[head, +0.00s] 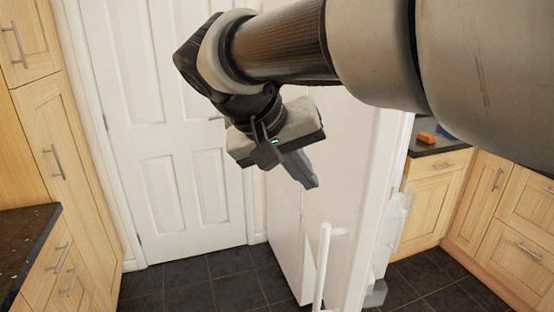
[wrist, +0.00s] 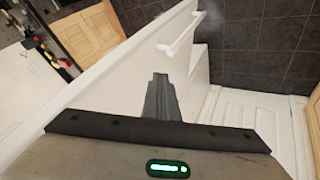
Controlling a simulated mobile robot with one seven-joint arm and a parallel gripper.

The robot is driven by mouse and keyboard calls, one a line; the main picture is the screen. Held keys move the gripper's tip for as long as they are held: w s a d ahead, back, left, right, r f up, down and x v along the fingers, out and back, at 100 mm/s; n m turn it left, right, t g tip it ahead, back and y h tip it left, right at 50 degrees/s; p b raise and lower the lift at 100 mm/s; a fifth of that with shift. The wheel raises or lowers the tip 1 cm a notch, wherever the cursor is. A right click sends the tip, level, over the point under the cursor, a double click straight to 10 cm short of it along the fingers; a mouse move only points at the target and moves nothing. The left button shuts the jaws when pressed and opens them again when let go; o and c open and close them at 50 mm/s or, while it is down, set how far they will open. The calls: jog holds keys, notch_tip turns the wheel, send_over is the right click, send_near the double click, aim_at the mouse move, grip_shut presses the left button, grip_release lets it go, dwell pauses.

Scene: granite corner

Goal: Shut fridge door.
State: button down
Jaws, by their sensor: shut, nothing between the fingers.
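The white fridge door (head: 345,150) stands open in the head view, its outer face toward the left and its inner shelves (head: 397,225) showing on the right. A white bar handle (head: 322,270) sticks out from the outer face near the lower middle of the picture. My gripper (head: 312,184) is shut and empty, on the outer-face side, above the handle in the picture. In the wrist view the shut fingers (wrist: 160,80) point toward the door's outer face, with the handle (wrist: 180,36) beyond them. I cannot tell whether the fingertips touch the door. The fridge's interior is hidden.
A white panelled room door (head: 165,130) stands behind on the left. Wooden cupboards (head: 48,130) line the left, and wooden drawers (head: 505,215) with a dark counter stand at right. Dark tiled floor (head: 195,285) is clear between them.

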jog(key=b, duration=0.1)
send_near(351, 209)
notch_tip(351, 209, down, 4)
jog(key=w+a, duration=0.2)
jog(key=shift+s+d+r, duration=0.1)
jog(key=shift+d+r, duration=0.1)
jog(key=shift+d, duration=1.7)
